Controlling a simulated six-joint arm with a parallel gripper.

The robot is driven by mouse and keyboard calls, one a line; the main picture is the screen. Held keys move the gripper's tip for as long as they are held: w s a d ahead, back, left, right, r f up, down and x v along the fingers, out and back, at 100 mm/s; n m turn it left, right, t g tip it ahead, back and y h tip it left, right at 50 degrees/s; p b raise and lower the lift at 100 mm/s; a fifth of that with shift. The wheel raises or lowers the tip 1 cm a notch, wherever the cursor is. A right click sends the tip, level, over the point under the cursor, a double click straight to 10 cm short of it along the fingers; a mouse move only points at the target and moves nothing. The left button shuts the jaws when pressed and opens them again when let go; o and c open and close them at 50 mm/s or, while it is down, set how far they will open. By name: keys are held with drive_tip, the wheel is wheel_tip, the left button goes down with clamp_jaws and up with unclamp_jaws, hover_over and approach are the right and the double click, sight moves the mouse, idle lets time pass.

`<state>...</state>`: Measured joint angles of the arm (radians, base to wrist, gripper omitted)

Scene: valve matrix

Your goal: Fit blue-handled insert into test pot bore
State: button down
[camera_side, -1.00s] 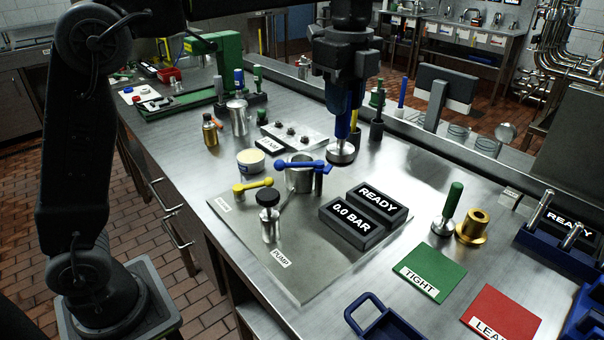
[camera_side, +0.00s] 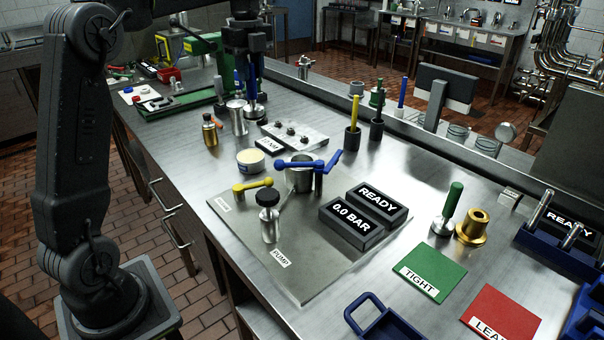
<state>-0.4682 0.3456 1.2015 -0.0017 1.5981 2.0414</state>
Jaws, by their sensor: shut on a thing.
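My gripper (camera_side: 249,57) is at the back left of the bench, shut on the blue-handled insert. The insert's blue handle (camera_side: 252,78) hangs upright below the jaws, with its round metal foot (camera_side: 256,113) at the bottom. The foot is just right of a metal cylinder (camera_side: 237,120); whether they touch, or whether the foot rests on anything, I cannot tell. The test pot (camera_side: 299,180) is a metal cup on the grey plate (camera_side: 302,255), in front and to the right of my gripper. A blue lever (camera_side: 297,165) crosses its top, and its bore is partly hidden.
A brass bottle (camera_side: 210,132), a cream tub (camera_side: 250,160) and a white strip with knobs (camera_side: 292,137) stand nearby. The READY display (camera_side: 378,203) and a yellow lever (camera_side: 252,187) are on the plate. A green-handled insert (camera_side: 449,212) and brass fitting (camera_side: 475,228) stand right.

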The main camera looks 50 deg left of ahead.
sight(254, 98)
wheel_tip(254, 98, down, 3)
drive_tip(key=shift+r, duration=0.1)
drive_tip(key=shift+w+d+f, duration=0.15)
drive_tip(key=shift+d+f, duration=0.05)
drive_tip(key=shift+f, duration=0.15)
drive_tip(key=w+d+f, duration=0.7)
drive_tip(key=d+f, duration=0.1)
drive_tip(key=f, duration=0.2)
drive_tip(key=shift+d+f, duration=0.35)
drive_tip(key=shift+f, duration=0.1)
drive_tip(key=c, duration=0.9)
unclamp_jaws()
drive_tip(key=shift+f, duration=0.1)
